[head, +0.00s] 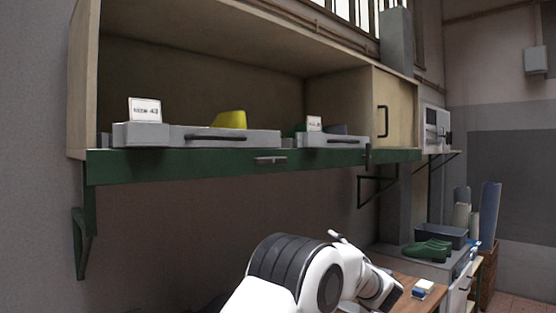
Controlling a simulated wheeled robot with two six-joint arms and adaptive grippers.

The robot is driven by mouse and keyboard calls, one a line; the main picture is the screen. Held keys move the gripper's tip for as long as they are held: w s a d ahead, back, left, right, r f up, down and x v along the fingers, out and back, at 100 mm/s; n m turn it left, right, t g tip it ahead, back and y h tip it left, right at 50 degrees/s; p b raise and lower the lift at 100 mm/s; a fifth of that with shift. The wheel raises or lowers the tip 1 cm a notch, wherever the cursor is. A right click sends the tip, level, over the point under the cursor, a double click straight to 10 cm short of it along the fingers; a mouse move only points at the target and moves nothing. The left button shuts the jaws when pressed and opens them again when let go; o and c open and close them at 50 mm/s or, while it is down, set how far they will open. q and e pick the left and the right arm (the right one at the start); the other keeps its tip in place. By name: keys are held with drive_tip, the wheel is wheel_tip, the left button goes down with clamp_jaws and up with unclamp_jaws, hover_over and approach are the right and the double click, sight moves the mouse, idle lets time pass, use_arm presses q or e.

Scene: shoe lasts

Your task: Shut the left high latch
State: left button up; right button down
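A high wooden cabinet (88,70) hangs on the wall with an open front at the left and middle. A small metal latch-like fitting (270,160) sits on its green front rail (190,166). Another dark fitting (367,154) sits farther right on the rail, below the pale closed door (396,100). Whether either fitting is shut is too small to tell. A white and black arm link of mine rises at the bottom middle, below the cabinet and apart from it. No gripper fingers show clearly.
Two grey trays (150,135) (325,141) with label cards stand on the cabinet's shelf, a yellow last (230,119) behind the left one. Green lasts (428,249) lie on a grey surface at right. The wall below the cabinet is bare between green brackets (84,240).

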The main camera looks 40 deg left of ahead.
use_arm(q)
drive_tip(key=s+a+r+n+g+y, duration=0.1)
drive_tip(key=s+r+n+g, duration=0.15)
drive_tip(key=r, duration=0.35)
drive_tip(key=s+a+r+n+g, duration=0.1)
drive_tip(key=r+n, duration=0.3)
drive_tip(key=r, duration=0.2)
drive_tip(key=n+g, duration=0.4)
drive_tip(key=n, duration=0.2)
approach(274, 161)
drive_tip(key=a+r, duration=0.1)
drive_tip(key=a, duration=0.1)
drive_tip(key=shift+h, duration=0.4)
drive_tip(key=a+p, duration=0.1)
drive_tip(key=a, duration=0.1)
drive_tip(key=a+p, duration=0.1)
drive_tip(key=a, duration=0.1)
drive_tip(key=a+p, duration=0.1)
drive_tip(key=a, duration=0.2)
drive_tip(key=shift+w+a+f, duration=0.1)
drive_tip(key=shift+w, duration=0.3)
drive_tip(key=shift+s+a, duration=0.2)
drive_tip(key=shift+a, duration=0.05)
drive_tip(key=shift+w+d, duration=0.15)
drive_tip(key=shift+c, duration=1)
clamp_jaws()
